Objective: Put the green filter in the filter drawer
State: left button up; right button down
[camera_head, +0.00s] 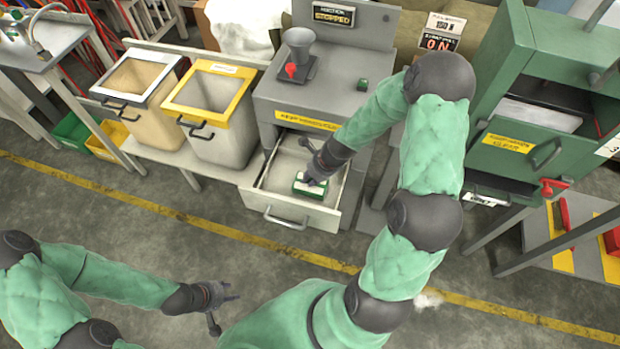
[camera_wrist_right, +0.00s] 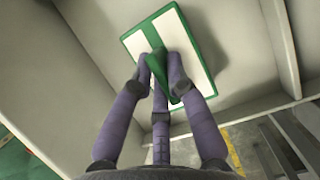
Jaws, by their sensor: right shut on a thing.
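The green filter (camera_head: 310,187) is a flat block with white panels, a green edge and a green handle in the middle. It is inside the open filter drawer (camera_head: 330,216) of the grey machine; whether it rests on the drawer floor I cannot tell. In the right wrist view the filter (camera_wrist_right: 202,62) is near the drawer's walls. My right gripper (camera_head: 318,176) is shut on the filter's green handle; its fingers (camera_wrist_right: 168,85) close around it. My left gripper (camera_head: 215,295) is empty above the floor at lower left, fingers apart.
Two bins, one white-rimmed (camera_head: 128,94) and one yellow-rimmed (camera_head: 216,130), stand left of the machine (camera_head: 345,80). A green cabinet (camera_head: 535,60) stands right. The floor in front of the drawer is clear.

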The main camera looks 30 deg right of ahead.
jog(key=c, duration=1.2)
grip_release()
jog(key=shift+p+v, duration=3.8)
jog(key=shift+v, duration=2.3)
